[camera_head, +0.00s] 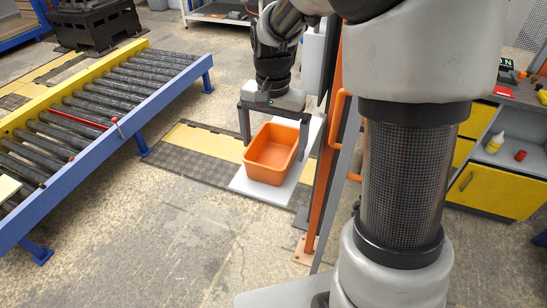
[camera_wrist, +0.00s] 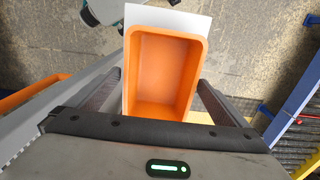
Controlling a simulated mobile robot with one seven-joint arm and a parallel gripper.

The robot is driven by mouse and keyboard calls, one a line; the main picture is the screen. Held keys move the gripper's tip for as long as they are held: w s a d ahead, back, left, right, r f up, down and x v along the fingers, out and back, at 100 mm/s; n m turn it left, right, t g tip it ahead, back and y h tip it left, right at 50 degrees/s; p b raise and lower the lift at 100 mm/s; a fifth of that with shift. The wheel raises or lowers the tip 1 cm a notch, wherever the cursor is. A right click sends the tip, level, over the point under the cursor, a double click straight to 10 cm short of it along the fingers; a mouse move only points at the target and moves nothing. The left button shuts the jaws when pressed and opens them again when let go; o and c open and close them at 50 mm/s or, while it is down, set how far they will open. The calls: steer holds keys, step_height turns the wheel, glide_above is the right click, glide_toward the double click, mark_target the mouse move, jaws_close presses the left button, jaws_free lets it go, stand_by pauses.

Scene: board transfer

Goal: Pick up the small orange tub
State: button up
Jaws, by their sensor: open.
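The small orange tub (camera_head: 270,155) is an empty, open-topped rectangular box on a white board (camera_head: 240,182). In the wrist view the tub (camera_wrist: 163,78) lies straight ahead, between the fingers, with the white board (camera_wrist: 193,22) showing past its far end. My gripper (camera_head: 273,137) is open above and around the tub, one finger on the left side and one on the right. In the wrist view the fingers of my gripper (camera_wrist: 160,85) stand apart on both sides. I cannot tell whether either finger touches the tub.
A roller conveyor (camera_head: 115,90) with a blue and yellow frame runs along the left. An orange post (camera_head: 325,170) stands close right of the board. A yellow cabinet (camera_head: 500,188) is at the right. Floor in front of the board is clear.

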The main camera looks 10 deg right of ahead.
mark_target(274, 162)
step_height(274, 162, down, 4)
steer(key=shift+w+d+r, duration=0.1)
steer(key=shift+w+r, duration=0.05)
steer(key=c, duration=1.2)
steer(key=shift+o, duration=0.2)
steer(key=shift+r, duration=0.1)
